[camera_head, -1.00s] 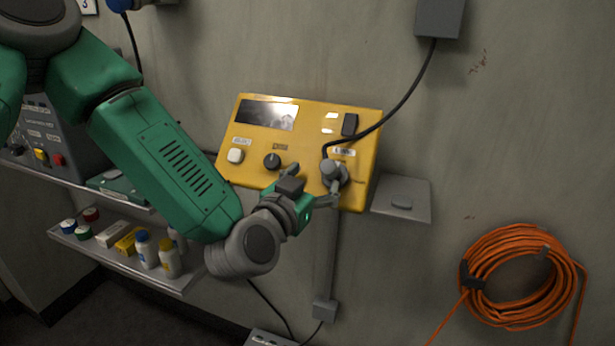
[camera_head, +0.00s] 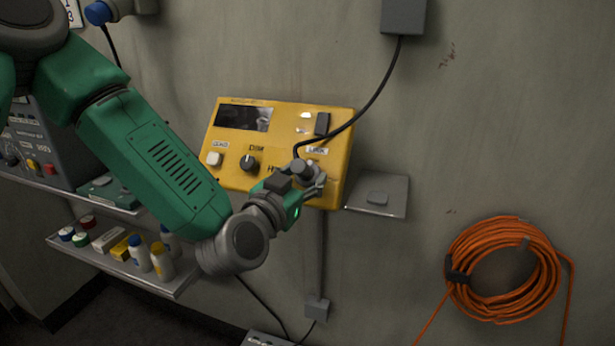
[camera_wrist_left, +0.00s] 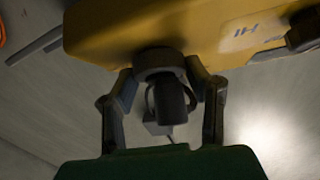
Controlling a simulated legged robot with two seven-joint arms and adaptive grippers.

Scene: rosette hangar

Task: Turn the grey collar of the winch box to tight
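The yellow winch box (camera_head: 285,121) is on the wall in the middle of the head view, and its yellow housing (camera_wrist_left: 110,28) fills the top of the wrist view. A dark plug (camera_head: 301,167) with a black cable sits at its lower right. The grey collar (camera_wrist_left: 158,60) is a ring around the base of the plug (camera_wrist_left: 172,100) in the wrist view. The fingers partly hide the collar in the head view. Its tight mark cannot be read. My right gripper is not in view.
A small grey shelf (camera_head: 390,202) juts out right of the box. An orange cable coil (camera_head: 461,294) hangs at lower right. Bottles and small boxes stand on a shelf (camera_head: 125,266) at lower left. The black cable (camera_head: 378,92) rises to a grey wall box (camera_head: 404,14).

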